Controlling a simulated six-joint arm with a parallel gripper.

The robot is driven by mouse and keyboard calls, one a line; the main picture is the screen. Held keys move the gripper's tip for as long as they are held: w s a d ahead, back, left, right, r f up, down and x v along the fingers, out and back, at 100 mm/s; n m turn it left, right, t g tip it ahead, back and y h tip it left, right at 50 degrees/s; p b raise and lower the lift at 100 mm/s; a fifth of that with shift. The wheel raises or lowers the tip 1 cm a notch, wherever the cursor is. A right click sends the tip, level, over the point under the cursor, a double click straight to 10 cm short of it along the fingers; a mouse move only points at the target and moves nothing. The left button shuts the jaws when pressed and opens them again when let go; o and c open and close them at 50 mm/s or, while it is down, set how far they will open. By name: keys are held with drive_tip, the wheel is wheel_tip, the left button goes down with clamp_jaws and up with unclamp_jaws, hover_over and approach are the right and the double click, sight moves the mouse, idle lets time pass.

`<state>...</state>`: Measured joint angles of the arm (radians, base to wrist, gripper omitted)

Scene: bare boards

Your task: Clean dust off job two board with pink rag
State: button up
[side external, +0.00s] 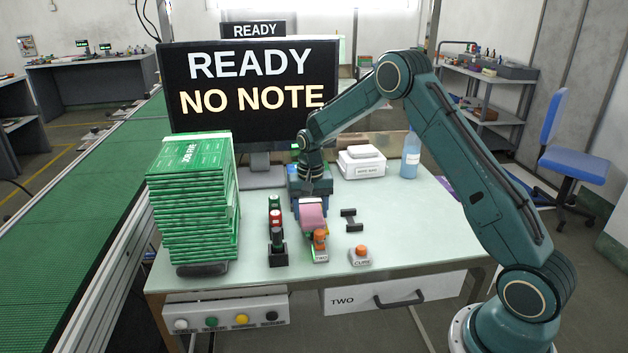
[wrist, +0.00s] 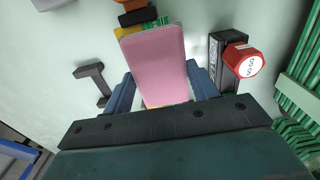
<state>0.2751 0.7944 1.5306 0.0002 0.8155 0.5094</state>
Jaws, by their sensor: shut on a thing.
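The pink rag (side external: 312,216) is a flat, block-like pad under my gripper (side external: 311,204) at the middle of the table. In the wrist view, the rag (wrist: 155,62) sits between the two blue fingers of my gripper (wrist: 160,80), which is shut on it. Green and yellow edges of something, perhaps a board in a fixture, show past the rag (wrist: 163,21); the rag hides most of it. I cannot tell whether the rag touches it, and no dust can be made out. A tall stack of green boards (side external: 190,205) stands at the left; its top board reads JOB FIVE.
A dark bracket (side external: 349,219) and an orange-topped CURE button (side external: 360,255) lie to the right. A monitor (side external: 250,90) reads READY, NO NOTE. A white box (side external: 361,162) and blue bottle (side external: 411,155) stand behind. The table's right side is clear.

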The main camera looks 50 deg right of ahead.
drive_tip(key=shift+r, duration=0.1)
drive_tip(key=shift+r, duration=3.4)
drive_tip(key=shift+d, duration=0.1)
